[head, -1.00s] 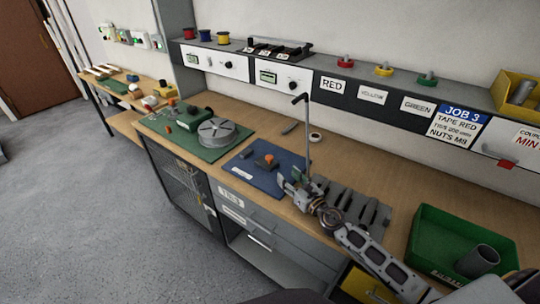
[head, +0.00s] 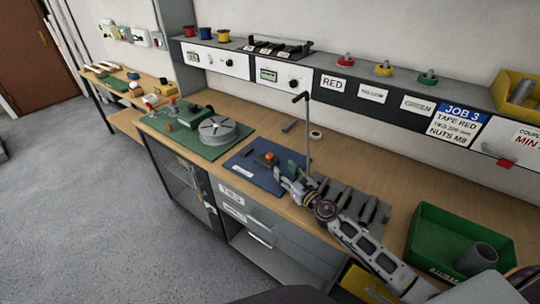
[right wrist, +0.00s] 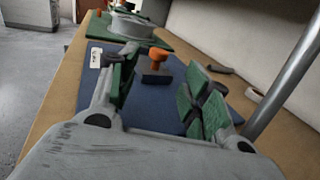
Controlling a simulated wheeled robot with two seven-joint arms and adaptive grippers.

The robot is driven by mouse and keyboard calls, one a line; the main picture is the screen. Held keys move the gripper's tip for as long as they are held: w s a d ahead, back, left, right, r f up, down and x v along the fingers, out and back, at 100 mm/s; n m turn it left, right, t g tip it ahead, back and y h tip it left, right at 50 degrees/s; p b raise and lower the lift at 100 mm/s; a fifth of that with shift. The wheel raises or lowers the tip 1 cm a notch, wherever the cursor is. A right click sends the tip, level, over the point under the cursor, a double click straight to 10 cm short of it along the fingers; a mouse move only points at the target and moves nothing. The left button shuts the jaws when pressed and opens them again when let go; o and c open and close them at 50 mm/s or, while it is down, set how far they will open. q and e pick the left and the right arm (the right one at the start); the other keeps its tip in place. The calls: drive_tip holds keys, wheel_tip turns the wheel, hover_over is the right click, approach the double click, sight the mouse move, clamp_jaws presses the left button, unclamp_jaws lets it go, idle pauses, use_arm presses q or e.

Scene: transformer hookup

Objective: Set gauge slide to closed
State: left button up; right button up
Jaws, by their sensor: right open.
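A small dark block with an orange knob (head: 270,157), which looks like the gauge slide, stands on the blue mat (head: 242,165). It also shows in the right wrist view as the orange-topped piece (right wrist: 157,60), ahead of and between my fingers. My right gripper (head: 286,177) hangs over the mat's front right part, just short of the knob. Its green-padded fingers are spread in the right wrist view (right wrist: 162,92), with nothing between the tips. I cannot read the slide's setting. My left gripper is not in view.
A thin upright post (head: 308,135) with a bent top stands close to my right gripper. A grey slotted holder (head: 352,207) lies right of it, then a green bin (head: 463,222). A green board with a round grey disc (head: 217,131) is to the left.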

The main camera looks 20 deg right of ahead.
sight(272, 157)
drive_tip(key=shift+w+a, duration=0.2)
drive_tip(key=shift+w, duration=0.5)
drive_tip(key=shift+x, duration=1)
drive_tip(key=shift+w+a, duration=0.2)
drive_tip(key=shift+w, duration=0.45)
drive_tip(key=shift+x, duration=2)
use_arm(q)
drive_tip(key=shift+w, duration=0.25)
use_arm(e)
drive_tip(key=shift+x, duration=1.2)
drive_tip(key=c, duration=0.9)
clamp_jaws()
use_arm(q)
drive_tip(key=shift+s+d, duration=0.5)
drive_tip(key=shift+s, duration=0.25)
